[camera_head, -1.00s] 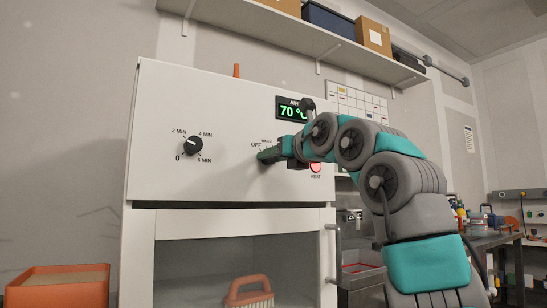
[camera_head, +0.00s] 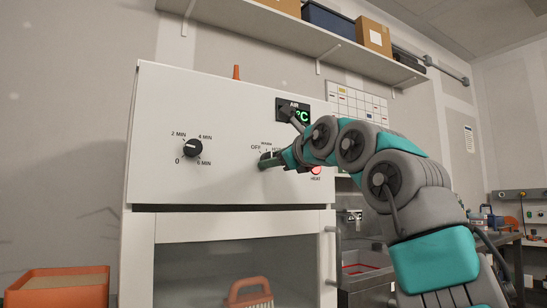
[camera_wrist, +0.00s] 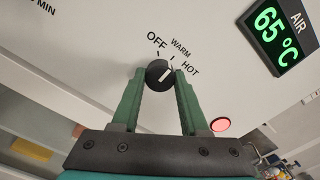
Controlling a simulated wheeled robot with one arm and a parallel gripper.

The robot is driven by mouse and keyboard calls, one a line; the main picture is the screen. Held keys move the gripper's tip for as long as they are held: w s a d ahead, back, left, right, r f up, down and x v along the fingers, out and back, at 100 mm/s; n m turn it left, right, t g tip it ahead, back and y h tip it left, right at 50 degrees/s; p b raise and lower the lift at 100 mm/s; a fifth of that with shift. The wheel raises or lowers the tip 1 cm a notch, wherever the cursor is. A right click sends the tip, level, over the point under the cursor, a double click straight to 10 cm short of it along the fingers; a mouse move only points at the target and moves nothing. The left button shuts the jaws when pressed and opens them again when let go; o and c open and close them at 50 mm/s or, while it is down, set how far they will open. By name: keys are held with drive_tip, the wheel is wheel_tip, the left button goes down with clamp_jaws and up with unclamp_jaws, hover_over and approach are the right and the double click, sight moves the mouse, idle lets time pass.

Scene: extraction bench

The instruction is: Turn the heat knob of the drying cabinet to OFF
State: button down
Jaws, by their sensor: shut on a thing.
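The drying cabinet (camera_head: 230,110) is a white box with a sloped front panel. Its black heat knob (camera_wrist: 155,74) sits between my green fingertips in the wrist view, below the printed labels OFF, WARM and HOT. A white pointer line on the knob slants up and right, on the WARM and HOT side, away from OFF; I cannot tell the exact mark. My gripper (camera_wrist: 161,76) is shut on the knob. In the head view my gripper (camera_head: 268,160) covers the knob. The green air display (camera_wrist: 270,32) reads 65 °C.
A red HEAT lamp (camera_wrist: 220,125) glows right of my gripper. An orange-handled brush (camera_head: 249,291) is behind the cabinet window. An orange bin (camera_head: 57,290) stands at lower left. A shelf with boxes hangs above.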

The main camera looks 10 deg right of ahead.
drive_tip(key=shift+n+p, duration=1.1)
drive_tip(key=shift+n, duration=3.5)
drive_tip(key=shift+c, duration=2.1)
unclamp_jaws()
drive_tip(key=b+v, duration=0.2)
drive_tip(key=v, duration=0.6)
